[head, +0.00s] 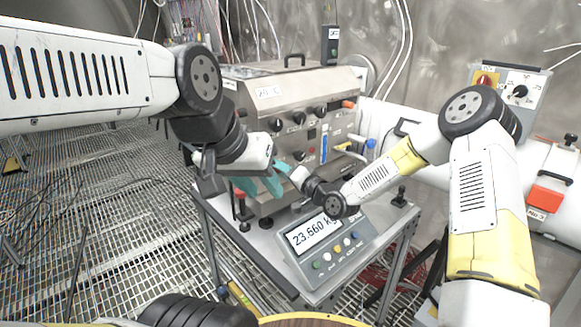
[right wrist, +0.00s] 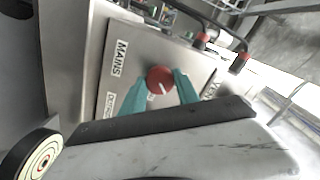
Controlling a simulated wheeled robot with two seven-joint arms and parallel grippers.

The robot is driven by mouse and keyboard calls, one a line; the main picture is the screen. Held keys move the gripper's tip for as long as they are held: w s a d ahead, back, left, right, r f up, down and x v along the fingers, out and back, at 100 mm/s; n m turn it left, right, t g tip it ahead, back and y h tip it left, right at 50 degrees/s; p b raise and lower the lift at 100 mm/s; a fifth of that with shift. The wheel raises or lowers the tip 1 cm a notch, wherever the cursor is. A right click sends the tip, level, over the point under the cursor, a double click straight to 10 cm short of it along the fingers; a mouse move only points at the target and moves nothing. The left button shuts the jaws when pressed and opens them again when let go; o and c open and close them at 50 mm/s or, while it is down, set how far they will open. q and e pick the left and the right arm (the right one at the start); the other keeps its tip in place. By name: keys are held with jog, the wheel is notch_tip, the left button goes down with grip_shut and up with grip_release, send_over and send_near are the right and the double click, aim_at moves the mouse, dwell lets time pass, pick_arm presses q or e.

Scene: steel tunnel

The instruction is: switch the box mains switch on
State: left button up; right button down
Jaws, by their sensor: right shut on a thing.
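The box (head: 262,97) is a steel cabinet on a bench. In the right wrist view its grey panel carries a label reading MAINS (right wrist: 119,58) and a round red knob (right wrist: 158,79) with a white mark. My right gripper (right wrist: 159,92) has its teal fingers on both sides of this knob and is shut on it. In the head view my right gripper (head: 281,167) is at the box's lower front, and the red knob cannot be made out there. My left gripper (head: 259,186), with teal fingers, is just below and left; its opening is unclear.
A scale (head: 322,243) reading about 23.660 stands on the bench in front of the box, under my right wrist. Black knobs and a blue gauge (head: 324,145) are on the box front. Grated floor (head: 150,235) lies to the left. A switch box (head: 507,90) is at right.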

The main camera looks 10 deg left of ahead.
jog(key=m, duration=0.8)
jog(key=shift+m, duration=0.4)
dwell(0.4)
jog(key=c, duration=0.9)
grip_release()
jog(key=shift+d, duration=0.1)
jog(key=v, duration=0.7)
jog(key=shift+s+d, duration=0.25)
